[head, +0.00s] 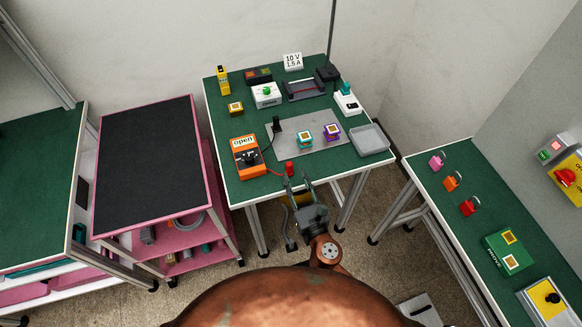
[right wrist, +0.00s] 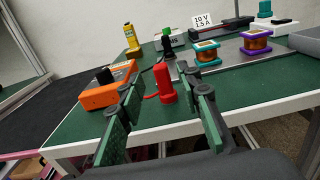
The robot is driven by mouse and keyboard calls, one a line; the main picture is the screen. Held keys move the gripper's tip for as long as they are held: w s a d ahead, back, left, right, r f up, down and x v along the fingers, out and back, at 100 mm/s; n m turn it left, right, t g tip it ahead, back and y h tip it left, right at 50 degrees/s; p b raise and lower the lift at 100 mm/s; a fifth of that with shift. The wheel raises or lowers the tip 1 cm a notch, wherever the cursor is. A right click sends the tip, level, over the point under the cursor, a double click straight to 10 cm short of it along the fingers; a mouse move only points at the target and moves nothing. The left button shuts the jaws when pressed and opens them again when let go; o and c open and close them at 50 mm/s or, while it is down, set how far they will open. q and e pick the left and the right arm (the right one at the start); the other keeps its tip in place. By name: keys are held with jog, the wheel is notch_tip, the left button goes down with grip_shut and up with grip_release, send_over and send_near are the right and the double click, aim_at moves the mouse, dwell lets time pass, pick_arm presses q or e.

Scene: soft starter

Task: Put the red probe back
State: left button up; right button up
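The red probe (head: 289,169) stands upright on the green bench top (head: 226,115), close to the front edge. A red lead runs from it toward the orange meter (head: 247,160), which carries an "open" label. My right gripper (head: 296,187) is at the front edge of the bench, just short of the probe. In the right wrist view its fingers are spread and empty, and the red probe (right wrist: 163,84) shows ahead between them, apart from both. A black probe (head: 277,125) stands upright farther back at the grey plate (head: 287,147). My left gripper is not in view.
A teal spool (head: 305,139) and a purple spool (head: 331,132) stand on the plate, with a grey tray (head: 369,140) to the right. A pink cart (head: 150,150) stands left. A side bench (head: 455,200) with several padlocks stands right.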

jog(key=v, duration=0.5)
jog(key=shift+s+d, duration=0.1)
jog(key=shift+s, duration=0.15)
